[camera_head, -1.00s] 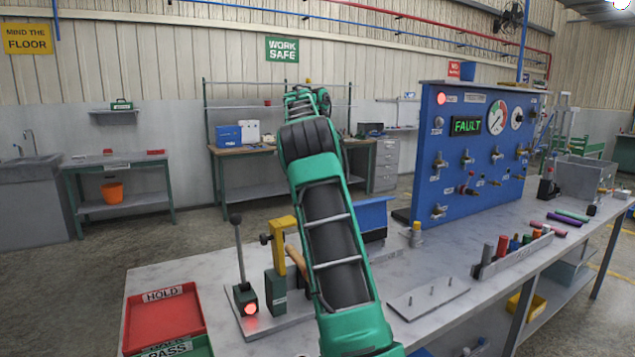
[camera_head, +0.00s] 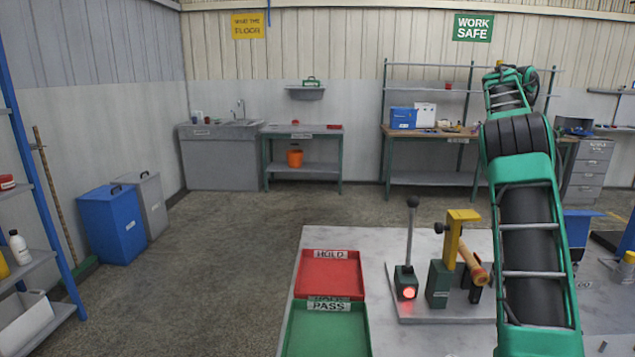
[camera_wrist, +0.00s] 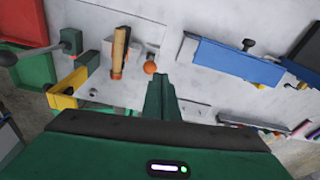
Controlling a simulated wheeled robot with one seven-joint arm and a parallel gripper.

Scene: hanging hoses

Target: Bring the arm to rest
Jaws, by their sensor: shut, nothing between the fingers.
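My green arm stretches forward over the right side of the bench in the head view, its far end beyond the bench fixtures. My gripper (camera_wrist: 161,92) shows in the wrist view with its green fingers together, above the bench top, and nothing is seen held in it. The fingertips point toward an orange ball-like knob (camera_wrist: 150,67), but I cannot tell how far apart they are. A clamp stand with a yellow arm (camera_head: 458,225) and a wooden-handled part (camera_head: 470,262) stands just left of my arm. A black-knobbed lever (camera_head: 410,240) with a lit red lamp stands beside it.
A red HOLD tray (camera_head: 329,275) and a green PASS tray (camera_head: 326,330) lie on the bench's left end. A blue body (camera_wrist: 235,62) lies near the gripper in the wrist view. Open floor (camera_head: 215,270) extends left of the bench, toward blue and grey bins (camera_head: 112,225).

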